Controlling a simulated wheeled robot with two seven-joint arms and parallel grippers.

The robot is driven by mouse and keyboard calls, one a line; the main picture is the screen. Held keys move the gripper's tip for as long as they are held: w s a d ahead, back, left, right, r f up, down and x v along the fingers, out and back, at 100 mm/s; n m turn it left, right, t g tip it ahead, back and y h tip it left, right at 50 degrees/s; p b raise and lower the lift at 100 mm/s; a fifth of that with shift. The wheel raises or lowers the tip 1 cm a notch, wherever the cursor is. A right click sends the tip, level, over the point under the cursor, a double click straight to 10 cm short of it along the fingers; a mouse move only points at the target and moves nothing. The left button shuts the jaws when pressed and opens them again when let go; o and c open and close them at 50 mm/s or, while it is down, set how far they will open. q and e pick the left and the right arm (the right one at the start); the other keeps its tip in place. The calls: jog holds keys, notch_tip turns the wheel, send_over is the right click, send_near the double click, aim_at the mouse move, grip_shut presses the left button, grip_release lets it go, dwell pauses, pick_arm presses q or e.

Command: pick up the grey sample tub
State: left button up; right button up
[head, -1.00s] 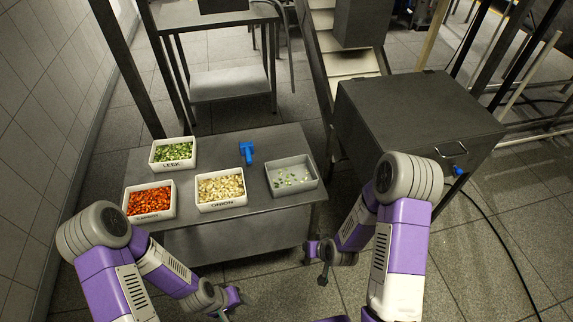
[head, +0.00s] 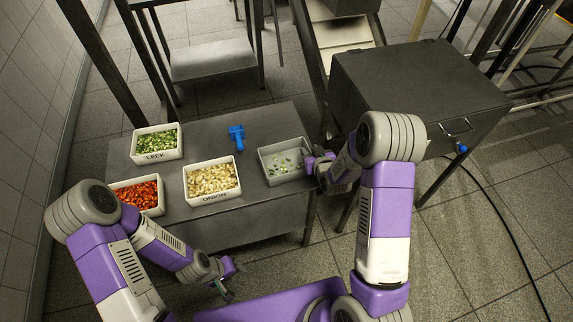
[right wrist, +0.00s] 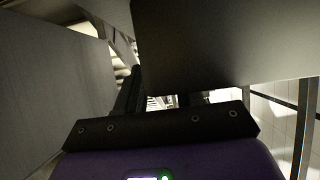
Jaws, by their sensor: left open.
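The grey sample tub (head: 265,166), with a few pale green and white pieces in it, stands upright at the right end of the steel table. My right gripper (head: 311,165) is at the tub's right wall; whether it touches is unclear. Its fingertips are too small and partly hidden to show how far apart they are. In the right wrist view the gripper's dark palm bar (right wrist: 160,126) shows, with large grey surfaces close by that I cannot identify for sure. My left gripper (head: 227,278) is open and empty, low in front of the table.
White tubs of leek (head: 157,155), carrot (head: 150,211) and onion (head: 212,198) stand on the table, left of the grey tub. A blue tool (head: 237,137) lies behind them. A dark metal cabinet (head: 420,85) stands close to the right, beside a conveyor (head: 346,38).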

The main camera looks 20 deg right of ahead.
jog(key=shift+w+f, duration=0.15)
jog(key=shift+w, duration=0.15)
grip_shut()
